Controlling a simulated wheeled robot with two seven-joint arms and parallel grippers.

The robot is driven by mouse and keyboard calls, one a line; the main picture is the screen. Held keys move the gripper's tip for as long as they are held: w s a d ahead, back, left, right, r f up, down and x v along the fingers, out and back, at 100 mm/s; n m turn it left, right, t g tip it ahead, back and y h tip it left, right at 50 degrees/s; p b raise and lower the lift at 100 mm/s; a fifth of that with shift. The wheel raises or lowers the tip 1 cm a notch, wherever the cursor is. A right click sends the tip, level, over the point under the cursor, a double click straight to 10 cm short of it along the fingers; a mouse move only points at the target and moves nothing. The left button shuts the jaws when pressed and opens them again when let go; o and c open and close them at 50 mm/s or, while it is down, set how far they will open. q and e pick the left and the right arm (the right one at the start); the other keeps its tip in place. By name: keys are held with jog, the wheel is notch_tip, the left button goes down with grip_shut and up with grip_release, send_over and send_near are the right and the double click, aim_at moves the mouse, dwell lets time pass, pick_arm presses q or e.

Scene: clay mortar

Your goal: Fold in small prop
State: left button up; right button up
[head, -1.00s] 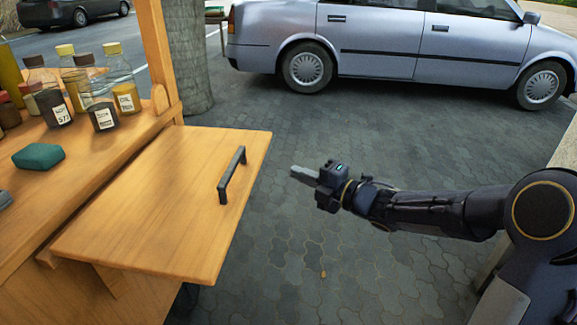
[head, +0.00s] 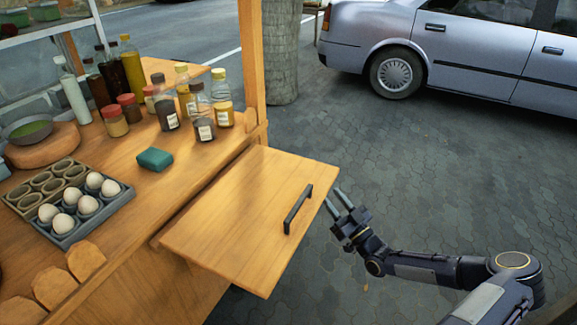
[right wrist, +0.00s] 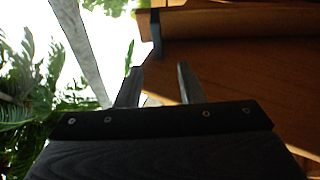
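A wooden flap (head: 235,215) with a black handle (head: 298,209) sticks out level from the side of the wooden stall counter. No small prop can be made out in the head view; the flap hides what is under it. My right gripper (head: 335,183) is just past the flap's outer right edge, fingers apart and empty. In the right wrist view the two fingers (right wrist: 158,82) are also apart, with brown wood (right wrist: 240,70) in shadow beyond them. A small dark piece (right wrist: 155,30) shows against that wood; I cannot tell what it is. My left gripper is not in view.
The counter holds several bottles and jars (head: 198,110), a green block (head: 155,159) and an egg tray (head: 85,215). A wooden post (head: 250,60) stands at the flap's far corner. Paving to the right is clear up to a parked car (head: 450,45).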

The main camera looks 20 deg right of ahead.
jog(key=x, duration=0.7)
jog(key=shift+w+d+r, duration=0.1)
jog(key=shift+w+r, duration=0.05)
jog(key=shift+w, duration=0.2)
grip_shut()
